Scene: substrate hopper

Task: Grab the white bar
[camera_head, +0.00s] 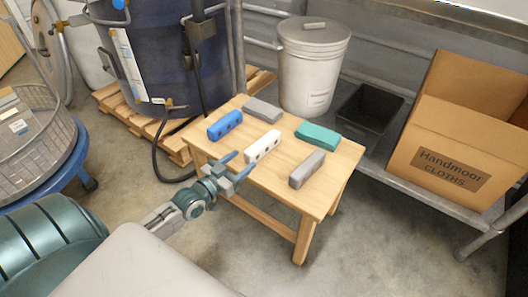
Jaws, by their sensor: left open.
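The white bar (263,146) lies on the small wooden table (281,184), near the table's middle, with dark holes along its side. My left gripper (238,165) is open at the table's front-left edge, just left of and in front of the white bar. Its fingers point toward the bar, and nothing shows between them. I cannot tell its exact height above the table. My right gripper is not in view.
A blue bar (225,125), a grey block (263,109), a teal block (318,135) and another grey block (307,170) lie around the white bar. Behind stand a metal bin (312,75), a black tub (368,108) and a cardboard box (450,140).

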